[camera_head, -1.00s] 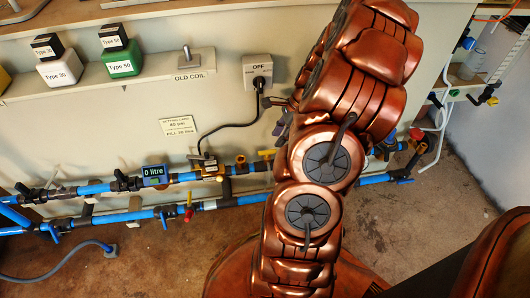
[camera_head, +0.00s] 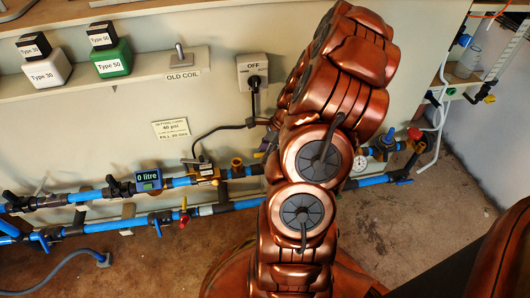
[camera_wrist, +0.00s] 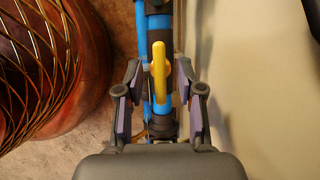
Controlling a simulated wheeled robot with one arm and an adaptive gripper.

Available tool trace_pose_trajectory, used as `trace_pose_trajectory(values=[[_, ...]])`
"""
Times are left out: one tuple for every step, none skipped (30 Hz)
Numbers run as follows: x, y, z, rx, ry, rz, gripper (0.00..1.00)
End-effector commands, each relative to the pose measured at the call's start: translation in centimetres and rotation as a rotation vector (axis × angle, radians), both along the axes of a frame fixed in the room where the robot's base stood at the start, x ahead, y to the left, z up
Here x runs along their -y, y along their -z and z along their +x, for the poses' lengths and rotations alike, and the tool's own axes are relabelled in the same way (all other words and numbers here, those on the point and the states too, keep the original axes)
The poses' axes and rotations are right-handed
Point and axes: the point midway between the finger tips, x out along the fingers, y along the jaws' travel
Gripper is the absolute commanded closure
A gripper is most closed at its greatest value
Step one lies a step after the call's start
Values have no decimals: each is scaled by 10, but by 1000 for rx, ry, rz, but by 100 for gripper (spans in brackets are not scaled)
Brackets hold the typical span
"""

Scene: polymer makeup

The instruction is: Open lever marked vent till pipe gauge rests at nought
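In the wrist view a yellow lever (camera_wrist: 158,65) stands on a blue pipe (camera_wrist: 160,24). My gripper (camera_wrist: 155,86) is open, with one finger on each side of the lever and no clear contact. No "vent" marking can be read on it. In the head view a small round white pipe gauge (camera_head: 360,163) shows just right of my arm; its needle is too small to read. My gripper is mostly hidden behind my arm there, near the upper blue pipe (camera_head: 88,195).
A meter (camera_head: 148,180) reads 0 litre. A switch box (camera_head: 252,70) marked OFF has a cable to the pipe. The wall is close beside my gripper.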

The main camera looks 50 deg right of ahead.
Motion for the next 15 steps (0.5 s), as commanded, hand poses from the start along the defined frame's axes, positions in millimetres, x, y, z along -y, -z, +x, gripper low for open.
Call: trace_pose_trajectory(values=[[0, 0, 0, 0, 0, 0, 65], [0, 0, 0, 0, 0, 0, 68], [0, 0, 0, 0, -1, 0, 72], [0, 0, 0, 0, -1, 0, 75], [0, 0, 0, 0, -1, 0, 78], [0, 0, 0, 0, -1, 0, 82], [0, 0, 0, 0, -1, 0, 85], [0, 0, 0, 0, -1, 0, 89], [0, 0, 0, 0, -1, 0, 93], [0, 0, 0, 0, -1, 0, 96], [0, 0, 0, 0, -1, 0, 99], [0, 0, 0, 0, -1, 0, 100], [0, 0, 0, 0, -1, 0, 100], [0, 0, 0, 0, -1, 0, 100], [0, 0, 0, 0, -1, 0, 100]])
